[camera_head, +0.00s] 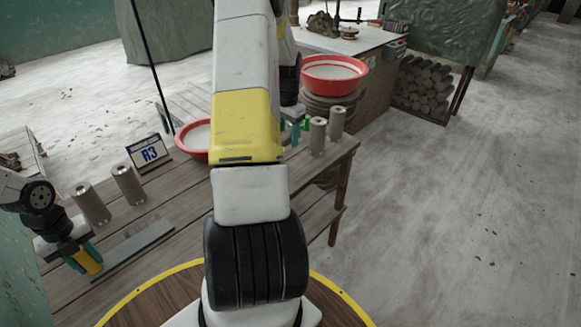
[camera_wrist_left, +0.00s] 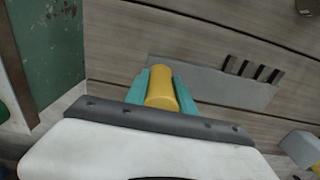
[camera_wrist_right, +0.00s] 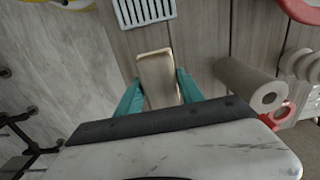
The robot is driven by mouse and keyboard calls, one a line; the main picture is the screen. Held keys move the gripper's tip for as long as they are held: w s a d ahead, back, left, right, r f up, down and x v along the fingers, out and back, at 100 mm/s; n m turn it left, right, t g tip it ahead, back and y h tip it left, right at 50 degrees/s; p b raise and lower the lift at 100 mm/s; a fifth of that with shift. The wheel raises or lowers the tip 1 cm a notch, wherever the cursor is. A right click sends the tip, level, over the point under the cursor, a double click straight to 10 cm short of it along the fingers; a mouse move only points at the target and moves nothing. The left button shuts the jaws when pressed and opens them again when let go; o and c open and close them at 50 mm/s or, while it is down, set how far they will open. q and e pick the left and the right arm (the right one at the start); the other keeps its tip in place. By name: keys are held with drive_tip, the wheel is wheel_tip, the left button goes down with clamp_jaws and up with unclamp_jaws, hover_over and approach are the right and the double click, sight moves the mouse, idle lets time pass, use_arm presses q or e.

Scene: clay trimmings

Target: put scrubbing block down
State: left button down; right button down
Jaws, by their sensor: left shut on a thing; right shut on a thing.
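In the right wrist view a pale tan block with a rounded-corner rim (camera_wrist_right: 158,80), which looks like the scrubbing block, sits between the teal fingers of my right gripper (camera_wrist_right: 158,92). The gripper is shut on it, above or at the plank table; I cannot tell whether the block touches the wood. In the head view this gripper (camera_head: 293,132) is mostly hidden behind my own arm. My left gripper (camera_head: 84,260) is shut on a yellow rounded handle-like thing (camera_wrist_left: 161,90) at the table's left end.
A grey flat strip (camera_head: 132,249) lies beside my left gripper. Metal cylinders stand at the left (camera_head: 128,184) and right (camera_head: 318,136). A sign (camera_head: 149,153) and a red-rimmed basin (camera_head: 194,141) stand behind. In the right wrist view a white slatted piece (camera_wrist_right: 144,10) lies beyond the block.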

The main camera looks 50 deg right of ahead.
hover_over(291, 166)
wheel_tip(291, 166, down, 5)
drive_tip(key=shift+s+a+f, duration=0.1)
drive_tip(key=shift+a+f, duration=0.05)
drive_tip(key=shift+f, duration=2.35)
drive_tip(key=c, duration=0.7)
unclamp_jaws()
drive_tip(key=shift+f, duration=0.15)
drive_tip(key=shift+c, duration=0.2)
